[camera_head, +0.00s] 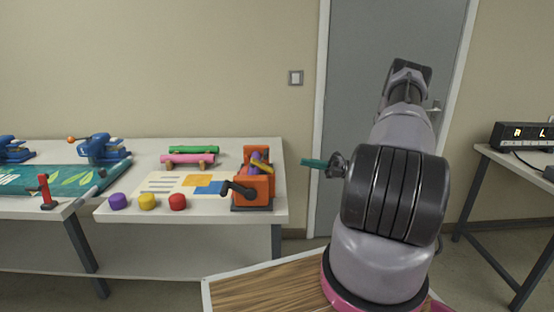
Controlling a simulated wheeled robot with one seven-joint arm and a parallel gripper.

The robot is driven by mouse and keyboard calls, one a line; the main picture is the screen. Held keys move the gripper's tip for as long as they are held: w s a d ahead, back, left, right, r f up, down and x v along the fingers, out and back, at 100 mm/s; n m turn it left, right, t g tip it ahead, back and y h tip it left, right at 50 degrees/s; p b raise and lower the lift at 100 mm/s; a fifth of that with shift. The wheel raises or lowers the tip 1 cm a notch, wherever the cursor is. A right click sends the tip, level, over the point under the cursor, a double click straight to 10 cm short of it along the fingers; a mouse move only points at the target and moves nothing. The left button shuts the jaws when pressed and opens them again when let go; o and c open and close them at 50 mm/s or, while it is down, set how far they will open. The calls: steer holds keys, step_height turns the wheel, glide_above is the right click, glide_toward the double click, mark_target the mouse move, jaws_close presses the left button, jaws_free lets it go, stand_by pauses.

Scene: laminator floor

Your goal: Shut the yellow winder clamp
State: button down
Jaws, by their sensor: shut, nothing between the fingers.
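The orange winder (267,188) stands at the right end of the white table, with a black crank on its left side. Its yellow clamp (264,167) is a small bar slanting at the top between the orange end plates, beside a purple piece (257,157). I cannot tell how far open the clamp is. My gripper (305,163) has teal fingers, pointing left from behind my arm's black joint. It is shut and empty, in front of the grey door and right of the winder, apart from it in the picture.
Purple (118,202), yellow (147,202) and red (178,202) knobs line the table's front edge. A printed sheet (160,184) lies behind them. Green (194,149) and pink (188,160) rolls lie farther back. A table with a display box (520,136) stands right.

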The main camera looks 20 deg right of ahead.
mark_target(269, 168)
steer(key=w+a+r+m+t, duration=0.1)
steer(key=w+a+m+t, duration=0.1)
steer(key=a, duration=0.8)
steer(key=shift+w+a+r+m+t+y, duration=0.15)
steer(key=shift+w+r+m+t+y, duration=0.25)
steer(key=shift+w+m, duration=0.5)
steer(key=shift+w, duration=0.2)
steer(key=shift+a, duration=0.1)
steer(key=shift+w+a+r+g+h, duration=0.15)
steer(key=shift+a+g+h, duration=0.25)
steer(key=shift+h, duration=0.8)
steer(key=h, duration=0.1)
steer(key=a+h, duration=0.1)
steer(key=h, duration=0.1)
steer(key=shift+w+a+g, duration=0.2)
steer(key=shift+a+g, duration=0.1)
steer(key=shift+g, duration=0.1)
steer(key=shift+w+a, duration=0.1)
steer(key=shift+a, duration=0.15)
